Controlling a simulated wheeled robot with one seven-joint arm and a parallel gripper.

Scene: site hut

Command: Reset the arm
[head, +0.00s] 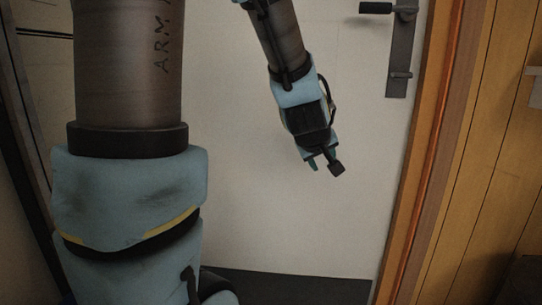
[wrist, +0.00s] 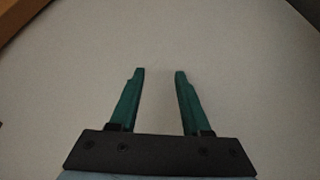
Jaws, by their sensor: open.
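My gripper (head: 325,164) hangs at the end of my arm near the middle of the head view, pointing down and slightly right. It is in front of a pale door. In the wrist view my gripper (wrist: 160,72) shows two green fingers set apart, with nothing between them. The fingers point at a plain pale surface. My large arm links fill the left side of the head view.
A white door (head: 240,210) with a dark lever handle (head: 377,8) on a dark plate (head: 402,50) stands behind my gripper. A wooden frame (head: 424,160) and plank wall (head: 490,150) are at the right.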

